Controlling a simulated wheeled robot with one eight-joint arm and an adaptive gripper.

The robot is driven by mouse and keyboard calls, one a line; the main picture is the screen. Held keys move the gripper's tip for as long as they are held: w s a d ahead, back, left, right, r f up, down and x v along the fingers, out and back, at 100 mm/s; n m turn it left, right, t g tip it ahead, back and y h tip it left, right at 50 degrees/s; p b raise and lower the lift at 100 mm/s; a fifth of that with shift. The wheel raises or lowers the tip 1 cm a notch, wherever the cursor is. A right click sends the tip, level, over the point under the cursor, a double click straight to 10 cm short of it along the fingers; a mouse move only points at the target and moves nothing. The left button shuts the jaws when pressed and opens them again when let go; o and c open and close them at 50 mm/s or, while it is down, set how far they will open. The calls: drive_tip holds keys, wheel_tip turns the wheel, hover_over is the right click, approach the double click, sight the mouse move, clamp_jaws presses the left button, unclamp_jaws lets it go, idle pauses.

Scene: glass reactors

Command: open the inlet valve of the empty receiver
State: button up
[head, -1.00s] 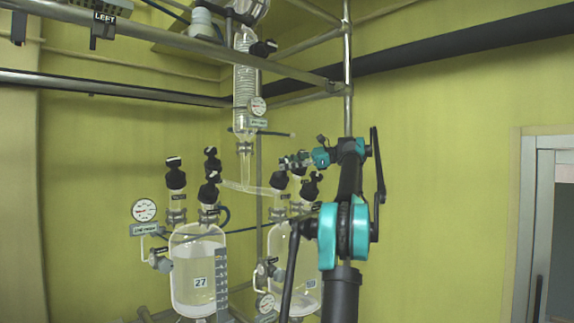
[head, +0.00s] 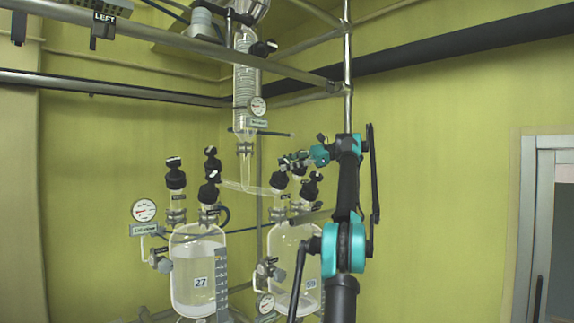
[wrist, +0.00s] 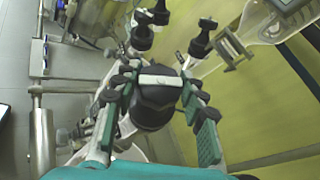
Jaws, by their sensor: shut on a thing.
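Two glass receivers stand side by side in the head view. The left one, marked 27 (head: 184,262), holds pale liquid. The right one, marked 59 (head: 290,262), looks clear and empty, partly hidden by my arm. Several black valve knobs top each vessel. My gripper (head: 288,161) is at the knobs above the right receiver. In the wrist view my gripper (wrist: 157,72) is shut on a black valve knob (wrist: 155,110) with a white bar across its top, one finger on each side. In the head view I cannot clearly tell which knob is held.
Other black knobs (wrist: 202,40) stand close beyond the fingers in the wrist view. A glass condenser (head: 246,90) rises behind, joined to the receivers by a glass tube. Metal rails (head: 150,30) cross above. Free room lies to the right, before the yellow wall (head: 440,190).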

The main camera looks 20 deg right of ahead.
idle(0.3)
drive_tip(key=o, duration=1.2)
drive_tip(key=shift+c, duration=0.2)
drive_tip(key=shift+m+t, duration=0.7)
drive_tip(key=shift+m, duration=0.1)
